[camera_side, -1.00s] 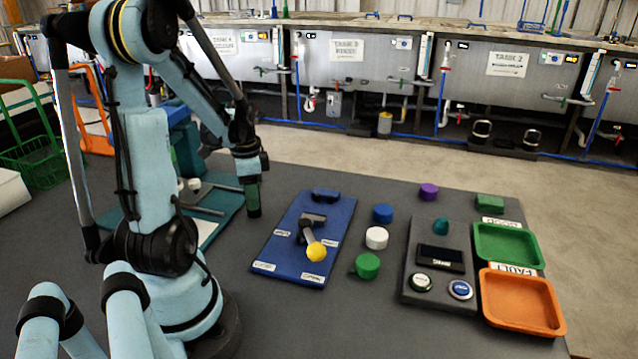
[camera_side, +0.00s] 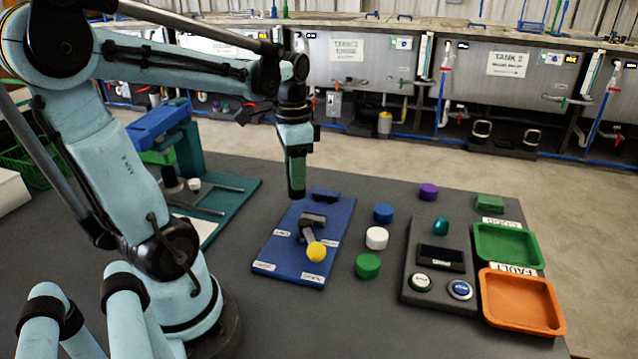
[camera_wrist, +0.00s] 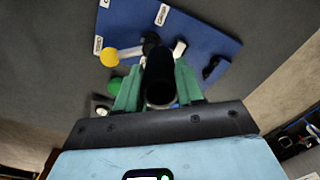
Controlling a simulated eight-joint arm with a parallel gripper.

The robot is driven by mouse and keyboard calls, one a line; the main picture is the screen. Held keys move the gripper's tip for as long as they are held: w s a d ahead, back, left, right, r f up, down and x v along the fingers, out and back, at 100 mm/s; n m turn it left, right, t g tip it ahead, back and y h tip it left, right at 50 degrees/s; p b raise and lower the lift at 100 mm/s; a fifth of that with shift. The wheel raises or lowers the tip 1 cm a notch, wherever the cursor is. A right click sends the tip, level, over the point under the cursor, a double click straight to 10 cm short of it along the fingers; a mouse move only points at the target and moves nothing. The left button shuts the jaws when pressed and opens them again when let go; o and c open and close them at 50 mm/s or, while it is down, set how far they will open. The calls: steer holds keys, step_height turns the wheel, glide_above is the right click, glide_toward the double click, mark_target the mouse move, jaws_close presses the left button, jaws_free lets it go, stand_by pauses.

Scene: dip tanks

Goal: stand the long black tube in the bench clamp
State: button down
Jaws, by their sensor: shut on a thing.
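My gripper (camera_side: 296,165) is shut on the long black tube. In the wrist view the dark tube (camera_wrist: 160,75) stands out between the two green fingers (camera_wrist: 158,88). In the side view the tube is mostly hidden by the fingers and points down. The bench clamp is a blue plate (camera_side: 275,262) with dark jaw parts (camera_side: 311,220) and a lever ending in a yellow knob (camera_side: 316,251). The gripper is above the far left part of this plate. The plate also shows in the wrist view (camera_wrist: 212,38), with the yellow knob (camera_wrist: 109,57) at left.
Blue (camera_side: 383,213), white (camera_side: 377,238) and green (camera_side: 367,266) round pieces stand right of the plate. Beyond are a dark button box (camera_side: 418,292), a green tray (camera_side: 508,262) and an orange tray (camera_side: 522,322). A teal-based stand (camera_side: 235,183) is at left.

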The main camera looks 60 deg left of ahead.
steer(key=w+d+r, duration=0.1)
steer(key=w+d, duration=0.4)
steer(key=w, duration=0.3)
steer(key=shift+w+a+f, duration=0.15)
steer(key=shift+a+f, duration=2.55)
steer(key=shift+a, duration=0.05)
steer(key=shift+w+a+f, duration=0.15)
steer(key=shift+a+f, duration=2.5)
steer(key=shift+a, duration=0.1)
steer(key=shift+f, duration=0.1)
steer(key=c, duration=0.7)
jaws_free()
